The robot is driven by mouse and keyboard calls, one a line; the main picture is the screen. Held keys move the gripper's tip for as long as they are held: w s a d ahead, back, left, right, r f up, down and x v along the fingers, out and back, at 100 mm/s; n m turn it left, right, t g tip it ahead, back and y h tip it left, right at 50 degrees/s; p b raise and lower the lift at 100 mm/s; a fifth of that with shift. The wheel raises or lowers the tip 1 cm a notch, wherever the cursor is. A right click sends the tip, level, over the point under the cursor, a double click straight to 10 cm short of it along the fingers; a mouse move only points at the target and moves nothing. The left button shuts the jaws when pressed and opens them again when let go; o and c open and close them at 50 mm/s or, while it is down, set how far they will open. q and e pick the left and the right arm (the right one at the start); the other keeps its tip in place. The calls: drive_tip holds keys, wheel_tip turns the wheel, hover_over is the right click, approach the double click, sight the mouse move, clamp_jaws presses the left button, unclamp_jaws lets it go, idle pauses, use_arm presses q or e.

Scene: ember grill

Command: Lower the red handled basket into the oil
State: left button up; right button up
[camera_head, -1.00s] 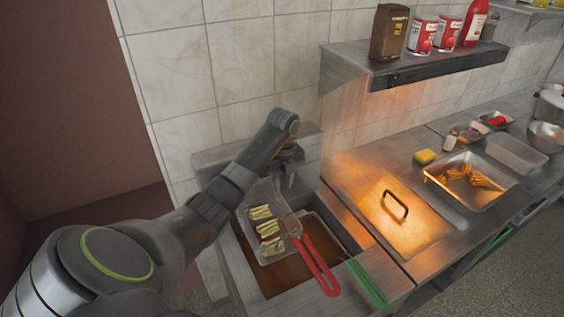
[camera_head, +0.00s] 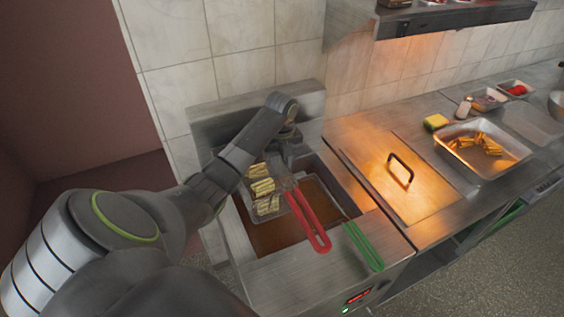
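The red handled basket (camera_head: 284,203) is a wire basket holding several pale fries (camera_head: 263,187). It is over the left part of the fryer vat of brown oil (camera_head: 272,238), its red handle (camera_head: 309,222) pointing to the front right. The fries show above the oil; I cannot tell whether the basket's bottom touches it. My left arm reaches across the basket's left side and hides part of it. My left gripper (camera_head: 291,150) points down at the back of the vat, behind the basket; its fingertips are hard to make out. My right gripper is out of view.
A green handle (camera_head: 363,246) lies over the fryer's front edge, right of the red one. A lid with a dark handle (camera_head: 400,172) covers the glowing section to the right. Beyond are a yellow sponge (camera_head: 436,122) and a tray of cooked fries (camera_head: 467,166). A shelf (camera_head: 450,20) overhangs the back.

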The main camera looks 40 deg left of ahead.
use_arm(q)
drive_tip(key=shift+a, duration=0.1)
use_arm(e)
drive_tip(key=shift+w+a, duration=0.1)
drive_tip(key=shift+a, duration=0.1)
use_arm(q)
drive_tip(key=shift+c, duration=1)
clamp_jaws()
drive_tip(key=shift+o, duration=1)
unclamp_jaws()
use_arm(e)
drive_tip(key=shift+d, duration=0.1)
